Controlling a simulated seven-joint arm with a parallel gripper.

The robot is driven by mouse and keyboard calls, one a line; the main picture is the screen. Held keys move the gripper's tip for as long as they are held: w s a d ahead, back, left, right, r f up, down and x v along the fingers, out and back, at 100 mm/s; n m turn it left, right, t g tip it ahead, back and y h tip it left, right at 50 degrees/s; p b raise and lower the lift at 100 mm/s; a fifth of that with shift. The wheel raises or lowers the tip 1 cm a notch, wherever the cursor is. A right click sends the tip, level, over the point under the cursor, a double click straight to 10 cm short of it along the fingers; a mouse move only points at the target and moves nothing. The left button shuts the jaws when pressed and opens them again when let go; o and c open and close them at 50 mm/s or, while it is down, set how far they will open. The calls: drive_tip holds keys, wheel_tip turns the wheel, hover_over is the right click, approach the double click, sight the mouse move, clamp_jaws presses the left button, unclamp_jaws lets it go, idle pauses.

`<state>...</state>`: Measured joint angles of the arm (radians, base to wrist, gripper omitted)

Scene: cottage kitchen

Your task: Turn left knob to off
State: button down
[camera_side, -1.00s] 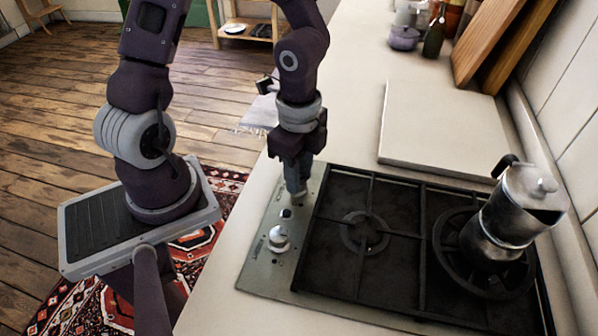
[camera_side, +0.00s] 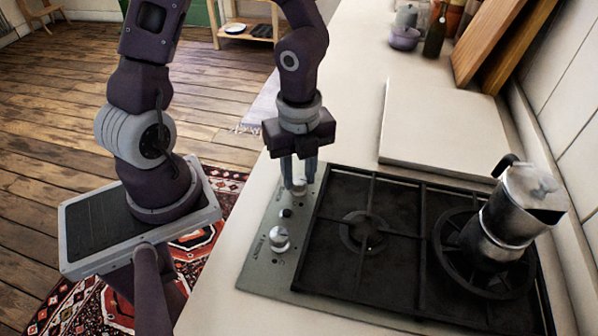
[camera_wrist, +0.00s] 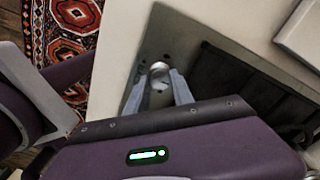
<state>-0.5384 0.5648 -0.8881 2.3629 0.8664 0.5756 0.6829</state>
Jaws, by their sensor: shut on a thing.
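The hob's steel control strip (camera_side: 262,262) carries two pale round knobs. The far knob (camera_side: 299,188) is between the fingers of my gripper (camera_side: 299,178), which points straight down and is shut on it. The wrist view shows this knob (camera_wrist: 159,69) with one grey finger on each side of it. My fingers partly hide it in the side view, and I cannot read its setting. The near knob (camera_side: 279,238) stands free, closer to the side camera. A small dark button (camera_side: 286,213) lies between the two knobs.
A metal moka pot (camera_side: 503,215) stands on the right burner (camera_side: 456,275). The left burner (camera_side: 363,231) is empty under its black grate. A pale board (camera_side: 440,130) lies behind the hob. Bare counter runs along the front of the strip.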

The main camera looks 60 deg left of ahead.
sight(299, 179)
drive_tip(key=shift+a, duration=0.1)
idle(0.4)
drive_tip(key=c, duration=1.1)
unclamp_jaws()
wheel_tip(299, 179, up, 6)
drive_tip(key=shift+w, duration=0.1)
drive_tip(key=shift+r, duration=0.55)
